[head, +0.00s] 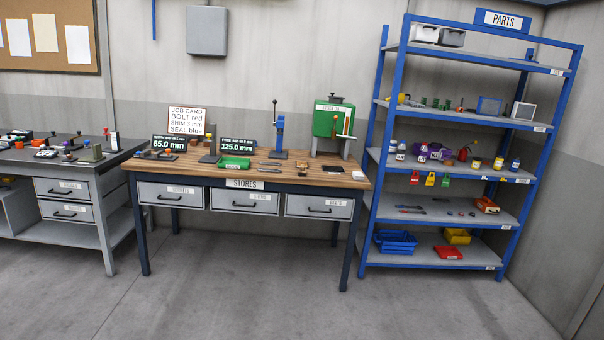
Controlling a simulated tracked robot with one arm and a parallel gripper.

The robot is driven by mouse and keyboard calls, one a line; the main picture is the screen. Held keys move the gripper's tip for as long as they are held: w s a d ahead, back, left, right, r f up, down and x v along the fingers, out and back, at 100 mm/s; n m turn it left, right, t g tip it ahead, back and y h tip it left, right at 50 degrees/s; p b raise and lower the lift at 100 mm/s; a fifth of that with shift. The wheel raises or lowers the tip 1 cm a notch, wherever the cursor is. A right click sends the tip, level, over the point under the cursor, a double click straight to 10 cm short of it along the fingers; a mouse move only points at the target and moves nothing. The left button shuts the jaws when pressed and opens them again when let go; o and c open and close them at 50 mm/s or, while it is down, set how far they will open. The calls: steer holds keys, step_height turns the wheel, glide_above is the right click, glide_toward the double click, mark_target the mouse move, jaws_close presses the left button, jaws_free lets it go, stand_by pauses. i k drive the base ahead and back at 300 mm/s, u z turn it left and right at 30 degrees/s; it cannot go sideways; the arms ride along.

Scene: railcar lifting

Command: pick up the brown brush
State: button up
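I cannot make out a brown brush for certain from this distance. A small thin brownish item (270,163) lies on the wooden top of the STORES bench (200,176), right of a green tray (235,163); it is too small to identify. Thin tools (410,208) lie on a lower shelf of the blue PARTS rack, and I cannot tell what they are. My gripper does not show in the view.
The blue PARTS rack (377,200) stands right of the STORES bench, holding bottles, padlocks and bins. A grey workbench (25,158) with several small parts stands left. A green cabinet (327,122) stands on the bench's right end. The grey floor (260,300) in front is clear.

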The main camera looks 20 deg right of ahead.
mark_target(302, 170)
steer(key=z, duration=0.2)
steer(key=i, duration=0.4)
steer(key=z, duration=0.6)
steer(key=i, duration=1.25)
steer(key=z, duration=0.55)
steer(key=i, duration=2.75)
steer(key=u, duration=1.05)
steer(key=i, duration=1.15)
steer(key=u, duration=0.6)
steer(key=k, duration=0.8)
